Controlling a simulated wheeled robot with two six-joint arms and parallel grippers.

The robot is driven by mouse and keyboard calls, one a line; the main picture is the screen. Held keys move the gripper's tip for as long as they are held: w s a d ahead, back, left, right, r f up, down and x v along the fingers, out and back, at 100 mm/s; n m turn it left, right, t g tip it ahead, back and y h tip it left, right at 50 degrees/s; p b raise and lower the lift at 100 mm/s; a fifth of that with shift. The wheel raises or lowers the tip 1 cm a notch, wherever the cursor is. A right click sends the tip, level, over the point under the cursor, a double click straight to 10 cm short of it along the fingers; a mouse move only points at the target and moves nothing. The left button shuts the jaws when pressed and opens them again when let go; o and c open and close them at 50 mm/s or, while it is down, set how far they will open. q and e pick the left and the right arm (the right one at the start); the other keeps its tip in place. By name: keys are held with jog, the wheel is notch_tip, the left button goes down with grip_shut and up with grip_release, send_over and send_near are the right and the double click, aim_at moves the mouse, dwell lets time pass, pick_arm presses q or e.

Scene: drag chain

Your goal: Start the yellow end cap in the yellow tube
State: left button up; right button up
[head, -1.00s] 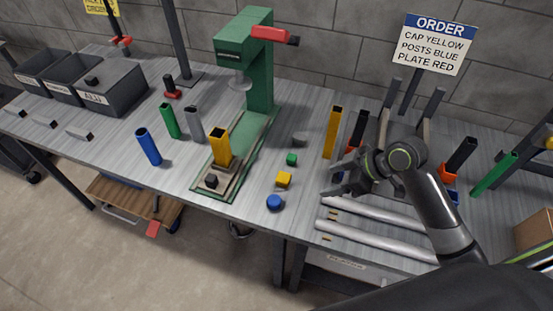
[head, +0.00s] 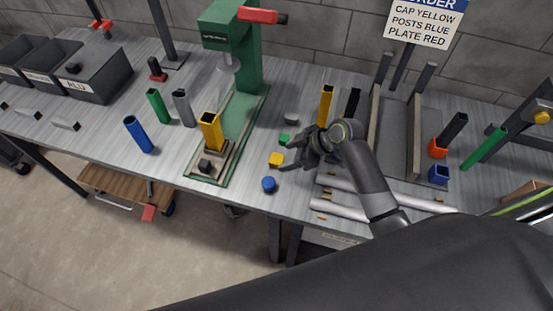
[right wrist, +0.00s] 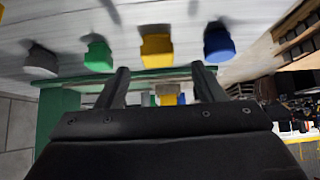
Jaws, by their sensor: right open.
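The yellow end cap (head: 276,159) lies on the table between the green cap and the blue cap. It also shows in the right wrist view (right wrist: 156,50), above and beyond the fingers. The yellow tube (head: 211,132) stands upright in a fixture on the green press base, its open top facing up. It seems to show small and partly hidden between the fingers in the right wrist view (right wrist: 168,99). My right gripper (head: 288,157) is open and empty, just right of the yellow cap; the right wrist view shows its spread fingers (right wrist: 160,80). My left gripper is not in view.
A green cap (head: 284,140), a blue cap (head: 269,184) and a grey cap (head: 291,119) lie close by. The green press (head: 240,50) stands behind the yellow tube. Blue (head: 139,135), green and grey tubes stand to its left. Silver rails (head: 340,211) lie at the right.

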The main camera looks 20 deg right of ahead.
aim_at(277, 159)
jog(key=shift+w+a+f, duration=0.15)
jog(key=shift+a+f, duration=0.1)
jog(key=p+x, duration=0.1)
jog(key=x, duration=0.2)
jog(key=shift+w+a+f, duration=0.1)
jog(key=shift+w+a, duration=0.15)
jog(key=shift+w+a+f, duration=0.25)
jog(key=shift+f, duration=0.2)
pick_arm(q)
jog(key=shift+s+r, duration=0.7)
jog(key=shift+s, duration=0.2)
pick_arm(e)
jog(key=shift+f, duration=0.1)
